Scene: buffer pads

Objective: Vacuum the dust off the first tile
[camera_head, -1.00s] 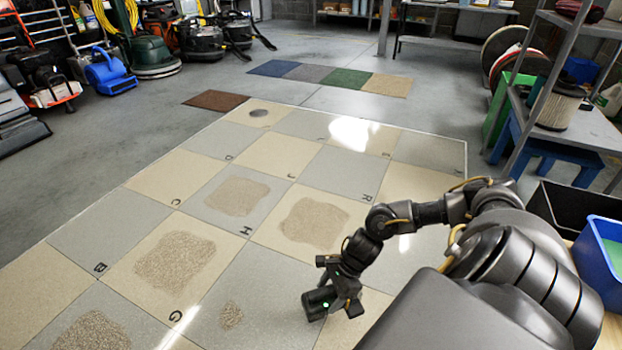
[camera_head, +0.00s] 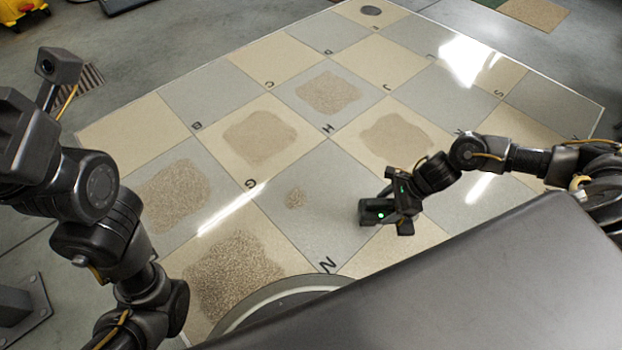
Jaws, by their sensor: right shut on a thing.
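The floor is a checker of beige and grey tiles (camera_head: 305,230), some marked with letters. Grainy brown dust patches lie on several tiles: near H (camera_head: 328,92), near G (camera_head: 260,138), right of centre (camera_head: 395,138), at left (camera_head: 175,193) and bottom left (camera_head: 235,275). A small dust patch (camera_head: 295,197) lies on a grey tile in the middle. My right gripper (camera_head: 402,208) is shut on a dark cylindrical tool (camera_head: 377,212) with a green light, likely the vacuum, right of the small patch. My left arm's end (camera_head: 30,125) is at the left edge; its fingers cannot be made out.
A dark round spot (camera_head: 371,11) marks a far beige tile. Coloured mats (camera_head: 535,12) lie beyond the tiles at the top right. Something yellow (camera_head: 25,14) stands at the top left. The tiled area looks free of standing obstacles.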

